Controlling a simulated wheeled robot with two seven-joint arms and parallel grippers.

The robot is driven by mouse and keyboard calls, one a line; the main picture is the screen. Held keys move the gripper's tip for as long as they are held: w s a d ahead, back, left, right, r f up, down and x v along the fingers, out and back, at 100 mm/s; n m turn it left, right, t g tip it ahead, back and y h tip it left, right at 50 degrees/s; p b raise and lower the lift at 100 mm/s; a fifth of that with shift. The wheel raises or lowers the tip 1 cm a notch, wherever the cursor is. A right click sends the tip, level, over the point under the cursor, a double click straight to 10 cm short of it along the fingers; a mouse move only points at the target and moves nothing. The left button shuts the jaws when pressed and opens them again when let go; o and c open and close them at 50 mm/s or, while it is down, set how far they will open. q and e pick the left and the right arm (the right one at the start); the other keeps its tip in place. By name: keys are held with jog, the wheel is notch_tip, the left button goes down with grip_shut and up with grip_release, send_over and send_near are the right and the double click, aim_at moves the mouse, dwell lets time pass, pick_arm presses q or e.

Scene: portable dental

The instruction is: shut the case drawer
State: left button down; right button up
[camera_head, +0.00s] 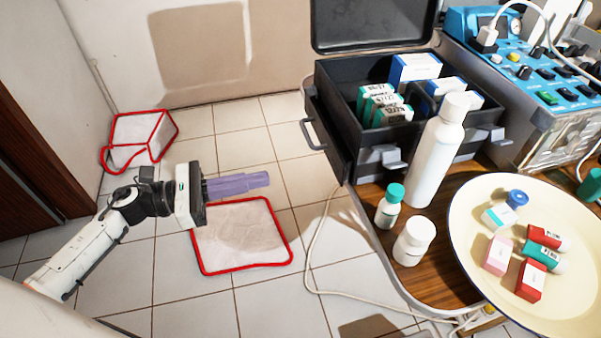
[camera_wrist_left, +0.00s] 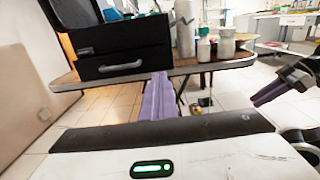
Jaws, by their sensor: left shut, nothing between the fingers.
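The black case (camera_head: 352,75) stands open-lidded on the wooden table. Its drawer (camera_head: 329,138) is on the left side, with a grey handle (camera_head: 313,134), and its front stands out a little from the case body. In the left wrist view the drawer front (camera_wrist_left: 160,60) and handle (camera_wrist_left: 112,68) face me, ahead of the fingers. My left gripper (camera_head: 262,180) is shut and empty, its purple fingers pointing right, apart from the drawer, left of and below it in the picture. Its fingertips show in the wrist view (camera_wrist_left: 158,82). My right gripper (camera_wrist_left: 258,100) shows only there, at the right edge; its opening is unclear.
A cream tray (camera_head: 470,215) holds several small items. A white cable (camera_head: 312,245) hangs by the table edge.

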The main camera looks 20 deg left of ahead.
aim_at(337, 164)
pick_arm(q)
jog(key=p+x, duration=0.1)
jog(key=x, duration=1.2)
jog(key=shift+w+d+p, duration=0.2)
jog(key=shift+d+p, duration=0.1)
jog(key=shift+b+x, duration=0.8)
jog(key=shift+x, duration=0.15)
jog(key=shift+w+d, duration=0.15)
jog(key=shift+d, duration=0.1)
jog(key=shift+r, duration=0.15)
